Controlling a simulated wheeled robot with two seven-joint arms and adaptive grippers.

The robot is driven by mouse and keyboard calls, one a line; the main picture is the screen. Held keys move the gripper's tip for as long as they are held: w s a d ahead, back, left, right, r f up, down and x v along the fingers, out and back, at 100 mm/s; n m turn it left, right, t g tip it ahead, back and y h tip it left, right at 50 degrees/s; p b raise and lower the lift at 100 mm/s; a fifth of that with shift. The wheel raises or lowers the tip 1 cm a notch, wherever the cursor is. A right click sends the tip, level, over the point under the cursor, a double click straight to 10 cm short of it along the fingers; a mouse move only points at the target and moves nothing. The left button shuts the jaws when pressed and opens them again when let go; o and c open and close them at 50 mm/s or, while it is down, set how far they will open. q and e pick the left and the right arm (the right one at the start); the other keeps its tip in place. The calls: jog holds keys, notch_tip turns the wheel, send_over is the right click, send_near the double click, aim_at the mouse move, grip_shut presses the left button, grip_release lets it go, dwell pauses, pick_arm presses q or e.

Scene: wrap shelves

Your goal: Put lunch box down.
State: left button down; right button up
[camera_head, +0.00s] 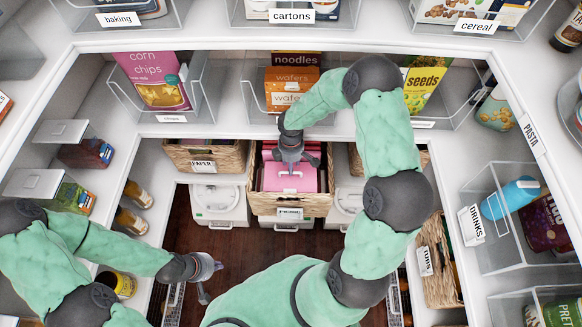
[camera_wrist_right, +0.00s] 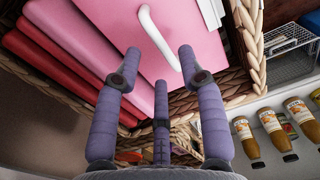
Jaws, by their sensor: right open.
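The pink lunch box (camera_head: 290,178) with a white handle sits in the middle wicker basket (camera_head: 275,203). In the right wrist view the lunch box (camera_wrist_right: 185,45) fills the upper middle, and its white handle (camera_wrist_right: 160,38) lies just beyond my fingers. My right gripper (camera_head: 291,162) is over the basket, open, with nothing between its fingers. The right wrist view shows its three purple fingers (camera_wrist_right: 160,80) spread apart in front of the lunch box. My left gripper (camera_head: 212,281) hangs empty over the dark floor at lower left, its fingers apart.
Red flat items (camera_wrist_right: 60,60) stand beside the lunch box in the basket. Other wicker baskets flank it, one labelled paper (camera_head: 205,165). White lidded bins (camera_head: 220,205) stand below. Several bottles (camera_wrist_right: 268,128) stand on a shelf at right in the wrist view.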

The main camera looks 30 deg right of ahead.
notch_tip(320, 180, up, 7)
jog(key=p, duration=0.2)
jog(key=shift+f, duration=0.2)
